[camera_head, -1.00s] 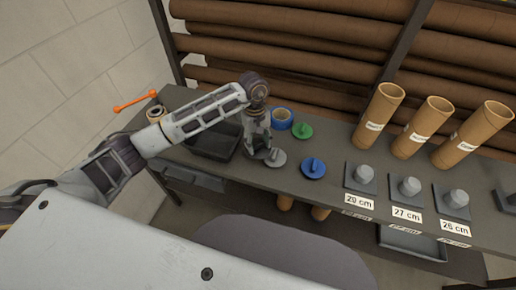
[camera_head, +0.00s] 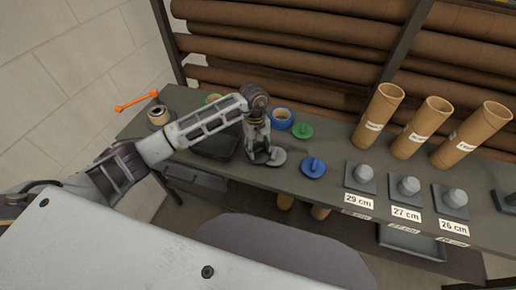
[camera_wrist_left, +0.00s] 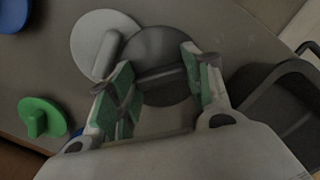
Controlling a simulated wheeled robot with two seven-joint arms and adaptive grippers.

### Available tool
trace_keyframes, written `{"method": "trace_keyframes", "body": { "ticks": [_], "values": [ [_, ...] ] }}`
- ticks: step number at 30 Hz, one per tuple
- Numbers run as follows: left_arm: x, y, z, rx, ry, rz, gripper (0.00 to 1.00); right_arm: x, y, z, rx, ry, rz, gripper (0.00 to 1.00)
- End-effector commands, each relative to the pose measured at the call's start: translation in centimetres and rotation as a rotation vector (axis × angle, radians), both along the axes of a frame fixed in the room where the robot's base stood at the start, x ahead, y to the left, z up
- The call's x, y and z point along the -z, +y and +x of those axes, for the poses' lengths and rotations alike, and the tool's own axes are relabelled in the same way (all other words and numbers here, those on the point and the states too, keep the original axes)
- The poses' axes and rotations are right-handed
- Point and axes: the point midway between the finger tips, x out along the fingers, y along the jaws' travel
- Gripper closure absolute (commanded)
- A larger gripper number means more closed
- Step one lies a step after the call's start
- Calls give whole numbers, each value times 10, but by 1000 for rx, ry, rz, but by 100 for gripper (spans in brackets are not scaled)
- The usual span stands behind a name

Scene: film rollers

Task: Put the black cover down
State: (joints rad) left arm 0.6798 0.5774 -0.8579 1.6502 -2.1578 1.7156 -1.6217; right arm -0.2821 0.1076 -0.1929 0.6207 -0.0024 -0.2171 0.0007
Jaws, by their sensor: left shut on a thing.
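The black cover (camera_wrist_left: 160,45) is a dark round disc with a raised bar handle across it. In the left wrist view it lies between the fingers of my left gripper (camera_wrist_left: 158,68), which is shut on its handle. In the head view my left gripper (camera_head: 259,155) points down at the bench, beside the grey cover (camera_head: 278,157), and largely hides the black cover. In the wrist view the black disc overlaps the edge of the grey cover (camera_wrist_left: 98,35). I cannot tell whether the black cover touches the bench. My right gripper is not in view.
A blue cover (camera_head: 313,167) and a green cover (camera_head: 303,130) lie to the right, near a blue-edged tape roll (camera_head: 281,115). A dark tray (camera_head: 208,148) stands left of the gripper. Grey stands and upright cardboard tubes (camera_head: 378,112) are further right.

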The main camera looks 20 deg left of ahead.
Motion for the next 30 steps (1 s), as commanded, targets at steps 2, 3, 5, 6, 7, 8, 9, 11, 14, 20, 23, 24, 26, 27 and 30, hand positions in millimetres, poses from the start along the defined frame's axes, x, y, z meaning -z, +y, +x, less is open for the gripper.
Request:
{"method": "trace_keyframes", "body": {
  "ticks": [2,3,5,6,7,8,9,11,14,20,23,24,26,27,30],
  "values": [
    [6,0,-4,2,10,4,82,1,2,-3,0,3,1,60],
    [7,0,-4,2,11,4,46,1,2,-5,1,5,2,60],
    [7,0,-4,2,11,4,39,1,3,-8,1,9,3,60],
    [7,0,-4,2,11,4,34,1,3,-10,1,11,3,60],
    [6,0,-4,2,11,4,30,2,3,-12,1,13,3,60],
    [6,0,-4,2,10,4,29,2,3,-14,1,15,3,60],
    [6,0,-4,2,10,4,29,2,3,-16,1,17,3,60],
    [5,0,-3,2,9,4,29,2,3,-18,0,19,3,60],
    [5,0,-3,2,8,3,29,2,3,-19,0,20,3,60],
    [3,0,-2,2,6,2,29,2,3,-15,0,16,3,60],
    [-1,0,-2,3,5,1,29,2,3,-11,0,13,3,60],
    [-3,0,-1,3,5,1,29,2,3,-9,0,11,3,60],
    [-8,1,0,2,3,2,29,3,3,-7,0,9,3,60],
    [-11,1,0,2,3,2,29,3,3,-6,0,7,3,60],
    [-21,3,1,2,4,3,29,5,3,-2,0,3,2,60]
  ]
}}
